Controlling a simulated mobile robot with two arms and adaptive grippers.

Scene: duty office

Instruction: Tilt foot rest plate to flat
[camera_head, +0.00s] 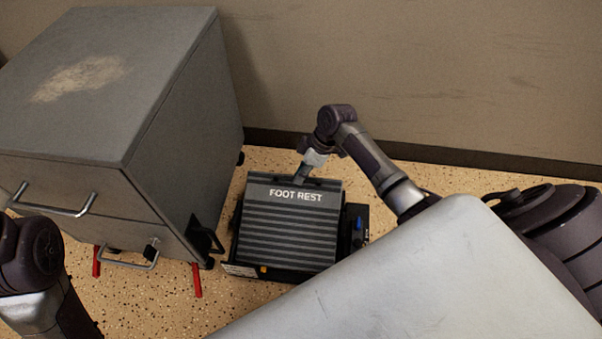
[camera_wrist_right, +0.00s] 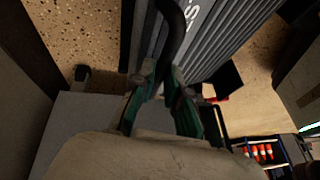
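The foot rest (camera_head: 287,235) stands on the speckled floor beside the drawer cabinet. Its dark grey ribbed plate carries the white words FOOT REST near the far edge. The plate's exact angle is hard to tell from above. My right gripper (camera_head: 303,171) is at the plate's far edge, by the lettering. In the right wrist view, the green fingers of my right gripper (camera_wrist_right: 161,74) close on both sides of a curved black handle (camera_wrist_right: 174,28), with the ribbed plate (camera_wrist_right: 228,32) behind. My left arm shows at the lower left; its gripper is out of view.
A grey drawer cabinet (camera_head: 110,90) with metal handles stands close on the left, with red pieces (camera_head: 197,280) under it. A wall (camera_head: 420,70) runs behind. A blue-and-black item (camera_head: 357,224) sits at the foot rest's right side. Floor is clear towards the wall.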

